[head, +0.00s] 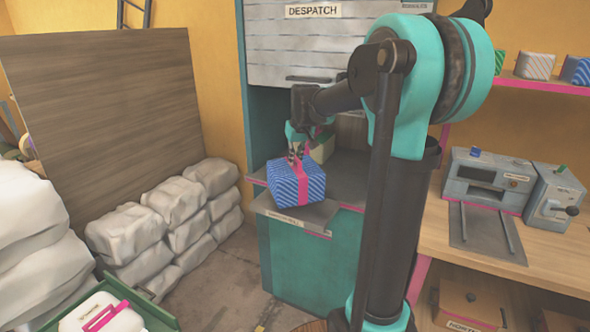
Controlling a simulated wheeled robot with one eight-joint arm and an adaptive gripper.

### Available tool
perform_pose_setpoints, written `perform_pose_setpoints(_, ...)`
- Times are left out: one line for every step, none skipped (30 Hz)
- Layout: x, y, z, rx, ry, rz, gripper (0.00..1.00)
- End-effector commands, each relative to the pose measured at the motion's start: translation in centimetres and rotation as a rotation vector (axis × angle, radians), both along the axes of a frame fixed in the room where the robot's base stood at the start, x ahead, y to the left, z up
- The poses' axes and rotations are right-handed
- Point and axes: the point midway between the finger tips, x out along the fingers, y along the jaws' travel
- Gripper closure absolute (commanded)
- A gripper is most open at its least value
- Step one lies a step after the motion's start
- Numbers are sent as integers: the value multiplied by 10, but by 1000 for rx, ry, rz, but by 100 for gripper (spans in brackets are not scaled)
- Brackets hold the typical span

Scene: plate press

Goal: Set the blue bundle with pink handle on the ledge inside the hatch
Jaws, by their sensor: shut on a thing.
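The blue striped bundle (285,188) with a pink strap and handle is at the mouth of the hatch, upright. My gripper (297,157) is above it, pointing down and shut on its pink handle. The hatch, marked DESPATCH, has a pale slatted shutter (290,58) raised over a dark opening. The grey ledge (348,178) runs inside the opening, right of and behind the bundle. A grey labelled flap (318,218) juts out in front, below the bundle. I cannot tell whether the bundle touches the ledge or flap.
A green and cream bundle (323,148) sits inside the hatch behind the blue one, partly hidden. Grey-white sacks (172,205) are stacked at left by a wooden board (110,100). A bench (455,245) with a grey machine (488,180) stands at right.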

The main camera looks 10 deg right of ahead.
Motion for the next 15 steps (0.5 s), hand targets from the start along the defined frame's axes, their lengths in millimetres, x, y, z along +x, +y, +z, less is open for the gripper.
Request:
perform_pose_setpoints(0, 0, -1, 0, -1, 0, 100)
perform_pose_setpoints(1, 0, -3, 0, -1, 0, 100)
perform_pose_setpoints(1, 0, -6, 0, -1, 0, 100)
perform_pose_setpoints(1, 0, -8, 0, -1, 0, 100)
perform_pose_setpoints(0, 0, -12, 0, -1, 0, 100)
perform_pose_setpoints(1, 0, -17, 0, -1, 0, 100)
perform_pose_setpoints(1, 0, -21, 0, -1, 0, 100)
perform_pose_setpoints(1, 0, -25, 0, -1, 0, 100)
perform_pose_setpoints(1, 0, -29, 0, -1, 0, 100)
perform_pose_setpoints(0, 0, -32, 0, -1, 0, 100)
perform_pose_setpoints(0, 0, -35, 0, -1, 0, 100)
perform_pose_setpoints(0, 0, -38, 0, -1, 0, 100)
perform_pose_setpoints(0, 0, -39, 0, -1, 0, 100)
perform_pose_setpoints(0, 0, -40, 0, -1, 0, 100)
perform_pose_setpoints(0, 0, -40, 0, -1, 0, 100)
